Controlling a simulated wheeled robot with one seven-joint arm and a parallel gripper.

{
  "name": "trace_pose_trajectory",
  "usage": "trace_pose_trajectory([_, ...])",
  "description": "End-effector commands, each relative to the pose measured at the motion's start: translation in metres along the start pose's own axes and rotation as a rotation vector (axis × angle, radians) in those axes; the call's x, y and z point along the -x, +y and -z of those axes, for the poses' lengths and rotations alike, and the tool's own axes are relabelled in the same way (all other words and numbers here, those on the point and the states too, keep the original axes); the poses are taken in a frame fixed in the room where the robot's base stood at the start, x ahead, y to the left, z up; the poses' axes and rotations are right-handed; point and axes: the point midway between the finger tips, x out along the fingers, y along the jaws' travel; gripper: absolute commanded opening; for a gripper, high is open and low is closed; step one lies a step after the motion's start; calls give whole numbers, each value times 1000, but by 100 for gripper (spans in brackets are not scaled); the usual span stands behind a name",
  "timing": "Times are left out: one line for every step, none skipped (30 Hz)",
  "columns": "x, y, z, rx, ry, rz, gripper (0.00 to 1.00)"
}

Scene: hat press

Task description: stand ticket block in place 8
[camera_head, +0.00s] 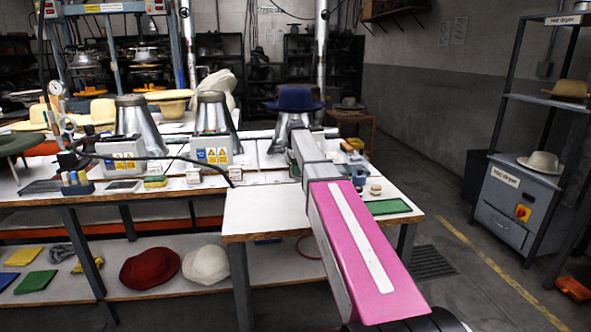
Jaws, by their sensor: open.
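Several small pale blocks stand on the white worktop. One block (193,179) is left of centre, another (221,179) is just to its right, and a beige one (375,187) is on the right, next to my arm. I cannot tell which is the ticket block. No number 8 is readable, so I cannot pick out place 8. My pink and grey arm reaches from the bottom right over the front table (262,210). Its end is not clearly visible, and my gripper cannot be made out. The arm hides part of the table.
Metal hat forms (213,114) stand behind the small blocks, and a blue hat (294,99) sits on one. A green pad (388,206) lies at the table's right. The front table's left part is clear.

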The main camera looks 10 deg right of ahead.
Motion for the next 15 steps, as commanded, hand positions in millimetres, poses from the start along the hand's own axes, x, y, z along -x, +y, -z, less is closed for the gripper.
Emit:
trace_pose_trajectory([2, 0, 0, 0, 0, 0, 59])
trace_pose_trajectory([3, 0, 0, 0, 0, 1, 59])
trace_pose_trajectory([6, 0, 0, 0, 0, 1, 59])
trace_pose_trajectory([10, -1, 0, 0, 0, 1, 59])
trace_pose_trajectory([14, -1, 0, 0, 0, 2, 59])
trace_pose_trajectory([20, -1, 0, 0, 0, 2, 59])
trace_pose_trajectory([25, -1, 0, 0, 0, 2, 59])
trace_pose_trajectory([30, -1, 0, 0, 0, 2, 59])
trace_pose_trajectory([37, -1, 0, 0, 0, 2, 59])
trace_pose_trajectory([44, -1, 0, 0, 0, 3, 59])
trace_pose_trajectory([50, -1, 0, 0, 0, 3, 59])
trace_pose_trajectory([58, -1, 0, 0, 0, 2, 59])
trace_pose_trajectory([64, -1, 0, 0, 0, 2, 59])
trace_pose_trajectory([70, -1, 0, 0, 0, 3, 59])
trace_pose_trajectory([78, -1, 0, 0, 0, 3, 59])
